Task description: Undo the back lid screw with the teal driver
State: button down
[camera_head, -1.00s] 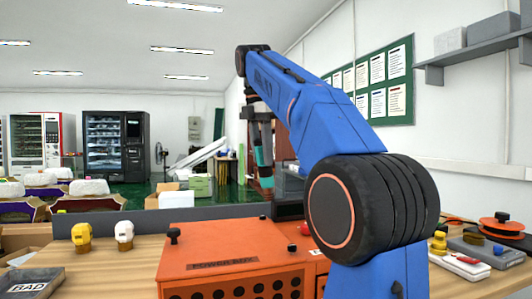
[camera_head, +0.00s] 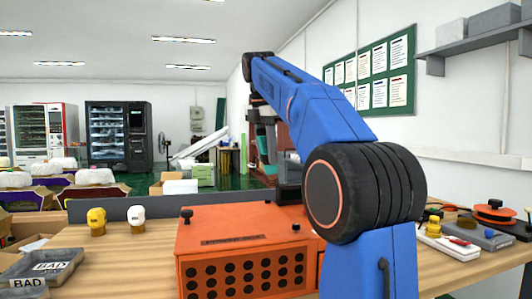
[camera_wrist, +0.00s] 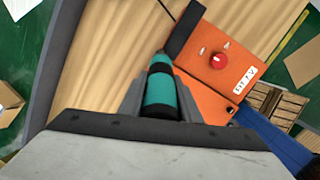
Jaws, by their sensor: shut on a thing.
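My gripper (camera_head: 264,128) is shut on the teal driver (camera_head: 266,148), which points down, well above the bench behind the orange power box (camera_head: 245,222). Black screw knobs stand on the orange lid, one at the back left (camera_head: 187,215) and one toward the front right (camera_head: 296,227). My blue arm hides the right part of the box. I cannot tell whether another screw is behind it. The driver is apart from the lid.
A yellow (camera_head: 96,219) and a white (camera_head: 137,217) cap-like piece stand left of the box. A grey BAD tray (camera_head: 68,258) lies at the left. A red knob (camera_wrist: 220,61) shows on an orange panel in the wrist view. Small parts and an orange reel (camera_head: 495,208) are at the right.

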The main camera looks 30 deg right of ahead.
jog(key=shift+s+a+f, duration=0.1)
jog(key=shift+a+f, duration=0.35)
jog(key=shift+a, duration=0.15)
dwell(0.9)
jog(key=shift+s+a+r, duration=0.1)
jog(key=shift+a+r, duration=0.1)
jog(key=shift+a, duration=0.35)
jog(key=shift+a, duration=0.8)
dwell(1.0)
jog(key=shift+f, duration=1.35)
dwell(2.8)
